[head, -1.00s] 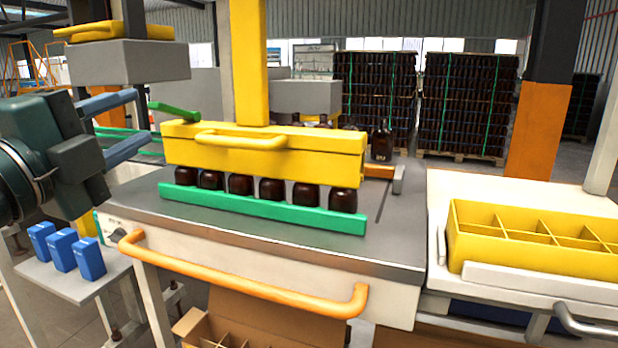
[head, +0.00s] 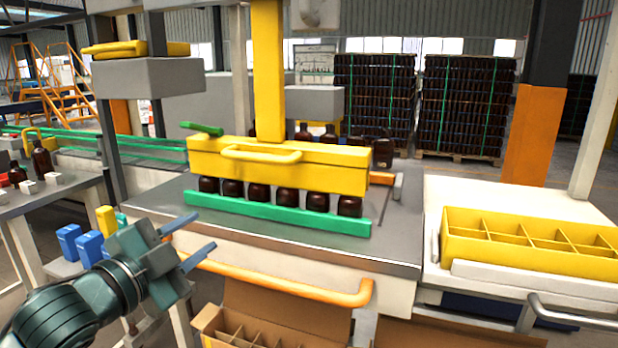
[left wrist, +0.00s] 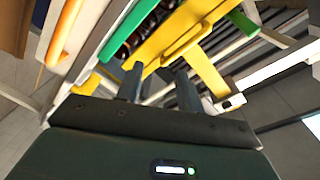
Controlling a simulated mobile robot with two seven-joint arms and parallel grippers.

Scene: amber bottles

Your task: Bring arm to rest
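My left gripper (head: 190,240) is at the lower left of the head view, in front of the machine's front left corner. Its two blue-grey fingers are spread apart with nothing between them. The fingers also show in the left wrist view (left wrist: 158,85), apart and empty, with the yellow bar beyond them. My right gripper is in neither view. A row of several dark amber bottles (head: 259,193) stands under the yellow bar (head: 275,166) on the machine table, behind the green rail (head: 275,213).
An orange handle (head: 285,286) runs along the machine's front, close to my left gripper. Blue boxes (head: 90,247) stand on a small shelf beside it. An open cardboard box (head: 230,325) sits below. A yellow divided crate (head: 530,240) stands at right.

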